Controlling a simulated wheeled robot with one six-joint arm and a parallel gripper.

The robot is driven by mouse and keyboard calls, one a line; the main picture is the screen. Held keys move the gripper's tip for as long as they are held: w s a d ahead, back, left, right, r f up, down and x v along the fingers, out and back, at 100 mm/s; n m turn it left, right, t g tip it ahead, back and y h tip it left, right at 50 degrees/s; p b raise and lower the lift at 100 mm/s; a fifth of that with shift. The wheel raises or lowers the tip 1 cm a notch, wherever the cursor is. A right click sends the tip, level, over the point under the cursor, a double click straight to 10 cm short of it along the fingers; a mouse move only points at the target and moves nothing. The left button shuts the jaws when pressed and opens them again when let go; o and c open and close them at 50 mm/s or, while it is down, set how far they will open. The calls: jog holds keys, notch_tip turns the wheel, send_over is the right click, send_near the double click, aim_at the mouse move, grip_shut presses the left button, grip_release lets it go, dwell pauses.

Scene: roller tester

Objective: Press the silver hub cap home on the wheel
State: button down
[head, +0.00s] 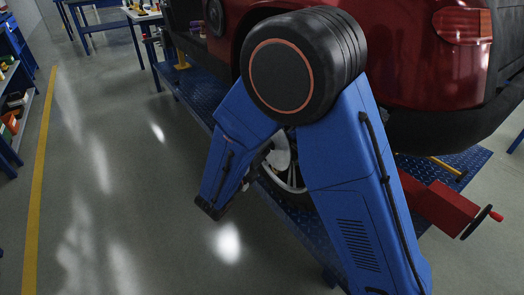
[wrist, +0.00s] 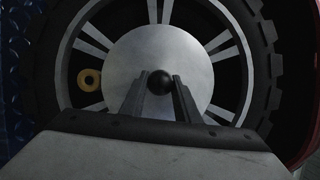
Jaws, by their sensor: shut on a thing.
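The silver hub cap (wrist: 155,52) is a round plate with a dark knob (wrist: 160,82) at its middle, in the wrist view. It lies in front of the centre of the wheel (wrist: 80,45), whose silver spokes spread out around it. I cannot tell whether the cap is fully seated. My gripper (wrist: 161,84) is shut on the knob, with one finger on each side. In the head view, the wheel (head: 292,182) and a pale disc, the cap (head: 279,150), show partly between my blue arm links. My gripper is mostly hidden there.
The wheel belongs to a red car (head: 400,60) standing on a blue tread-plate platform (head: 205,90). A red unit with a hand crank (head: 448,208) sticks out at the right. A brass-coloured ring (wrist: 90,77) shows between spokes at left. Open floor (head: 110,190) lies at left.

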jog(key=shift+w+d, duration=0.65)
jog(key=shift+d, duration=0.3)
jog(key=c, duration=1.3)
grip_release()
